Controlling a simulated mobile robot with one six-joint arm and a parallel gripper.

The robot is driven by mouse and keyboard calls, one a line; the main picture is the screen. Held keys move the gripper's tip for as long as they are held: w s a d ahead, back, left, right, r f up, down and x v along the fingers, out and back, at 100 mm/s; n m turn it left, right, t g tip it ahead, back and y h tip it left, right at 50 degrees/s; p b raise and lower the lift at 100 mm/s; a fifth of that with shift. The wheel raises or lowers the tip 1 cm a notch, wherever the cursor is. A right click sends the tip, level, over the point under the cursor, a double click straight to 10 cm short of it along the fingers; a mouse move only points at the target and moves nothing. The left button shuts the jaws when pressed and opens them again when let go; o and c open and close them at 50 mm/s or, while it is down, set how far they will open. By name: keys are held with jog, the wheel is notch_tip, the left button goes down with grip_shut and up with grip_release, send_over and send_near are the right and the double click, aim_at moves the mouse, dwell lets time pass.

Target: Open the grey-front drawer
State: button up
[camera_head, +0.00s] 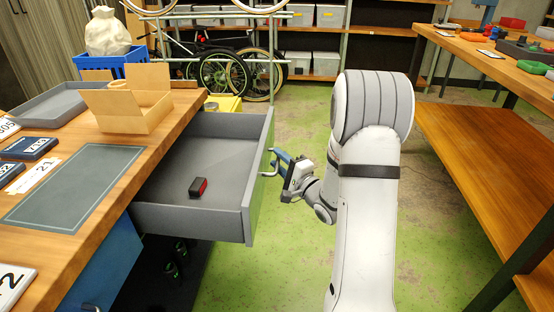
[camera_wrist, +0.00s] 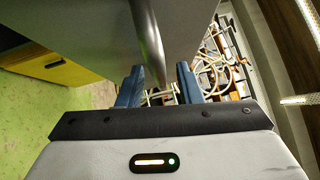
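The grey-front drawer (camera_head: 258,165) stands pulled well out from under the wooden workbench, its grey interior showing. A small black and red object (camera_head: 198,187) lies inside on the drawer floor. The drawer's metal bar handle (camera_head: 269,164) is on the outer face. My gripper (camera_head: 280,161) is at this handle, reaching from the right. In the wrist view the handle bar (camera_wrist: 149,42) comes down between the two blue fingers of my gripper (camera_wrist: 158,84). The fingers are apart, with a gap seen on each side of the bar. Contact cannot be made out.
The workbench top (camera_head: 182,105) holds an open cardboard box (camera_head: 130,112), a grey tray (camera_head: 50,106), a dark mat (camera_head: 75,185) and a blue crate (camera_head: 100,66). Bicycles (camera_head: 225,72) stand behind. Another wooden bench (camera_head: 475,135) is at right. Green-grey floor between is clear.

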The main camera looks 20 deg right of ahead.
jog(key=r+p+v, duration=0.1)
jog(key=v, duration=0.6)
jog(key=shift+f, duration=0.5)
jog(key=shift+r, duration=0.1)
jog(key=s+a+r+n+g+h+p, duration=0.15)
jog(key=r+n+g+h+p, duration=0.25)
jog(key=r+p, duration=0.5)
jog(key=s+r+n+g+h+p, duration=0.2)
jog(key=r+n+g+h+p, duration=0.15)
jog(key=r+p, duration=0.55)
jog(key=s+a+r+n+g+p, duration=0.4)
jog(key=s+r, duration=0.4)
jog(key=s, duration=0.2)
jog(key=s+a+r+n+g+p, duration=0.4)
jog(key=s+r, duration=0.4)
jog(key=s, duration=0.2)
jog(key=a+p, duration=0.1)
jog(key=p, duration=0.1)
jog(key=shift+s+p, duration=0.35)
jog(key=shift+s, duration=0.05)
